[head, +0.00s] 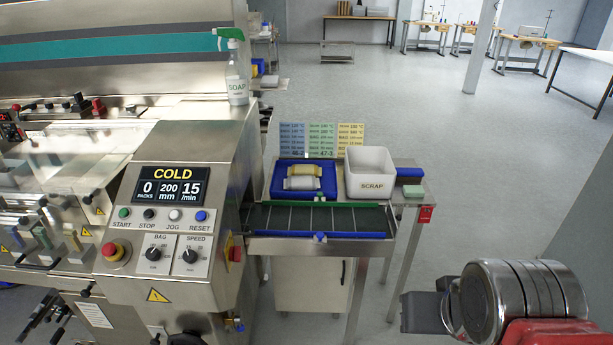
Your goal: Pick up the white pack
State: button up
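The white pack (301,183) lies in a blue tray (278,190) on the side table, just right of the machine. A yellow-gold pack (307,170) lies right behind it in the same tray, and the two look close together or touching. My arm shows at the lower right, well apart from the tray. The dark part at its left end (422,313) looks like my gripper, seen from the side. Its fingers cannot be made out, so I cannot tell whether it is open or shut. Nothing is visibly held.
A short dark conveyor (335,219) with blue front edging runs in front of the tray. A white SCRAP bin (371,174) stands right of the tray. Coloured cards (321,140) stand behind. The wrapper's COLD panel (171,187) is at left. Floor right of the table is clear.

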aim_at(293, 183)
jog(key=u, duration=0.2)
jog(key=i, duration=0.7)
jog(key=u, duration=0.8)
jog(key=i, duration=0.5)
jog(key=u, duration=0.3)
